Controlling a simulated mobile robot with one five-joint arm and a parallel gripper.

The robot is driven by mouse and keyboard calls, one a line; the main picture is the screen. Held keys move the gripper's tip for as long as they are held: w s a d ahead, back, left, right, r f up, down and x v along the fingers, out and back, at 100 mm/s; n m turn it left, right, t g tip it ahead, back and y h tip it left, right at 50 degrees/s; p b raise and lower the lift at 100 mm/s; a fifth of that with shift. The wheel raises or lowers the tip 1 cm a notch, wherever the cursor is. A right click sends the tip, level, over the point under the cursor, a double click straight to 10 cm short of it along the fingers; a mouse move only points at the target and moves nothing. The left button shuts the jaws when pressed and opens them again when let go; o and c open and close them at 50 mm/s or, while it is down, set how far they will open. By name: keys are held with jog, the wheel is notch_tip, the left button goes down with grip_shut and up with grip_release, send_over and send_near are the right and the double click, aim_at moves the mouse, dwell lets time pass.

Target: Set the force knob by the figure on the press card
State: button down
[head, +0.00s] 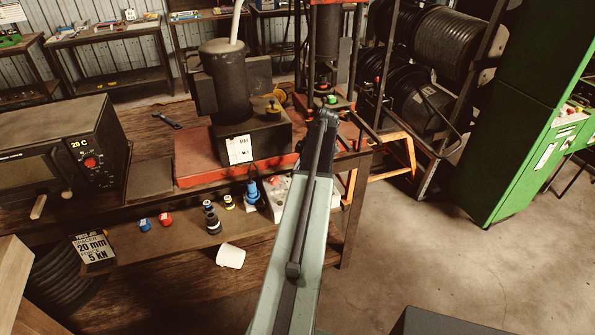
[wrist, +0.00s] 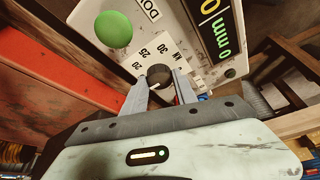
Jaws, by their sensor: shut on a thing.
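The force knob (wrist: 158,75) is a dark round knob on a pale panel in the wrist view. The figures 20, 25 and 30 and the letters kN show around it. A small light mark shows on its near side, but I cannot read its setting. My gripper (wrist: 157,85) is shut on the knob, one finger on each side. In the head view my arm covers the fingers and the knob. The press card (head: 94,253) hangs at the lower left of the bench and reads spacer 20 mm and 5 kN.
A green button (wrist: 113,29) and a display with green digits (wrist: 217,30) sit close to the knob. A black machine (head: 232,80) stands on a red base left of my arm.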

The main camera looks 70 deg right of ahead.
jog(key=c, duration=1)
grip_release()
jog(key=a+p+v, duration=0.1)
jog(key=p+v, duration=0.6)
jog(key=shift+d+r, duration=0.4)
jog(key=shift+d, duration=0.05)
jog(key=shift+s, duration=0.15)
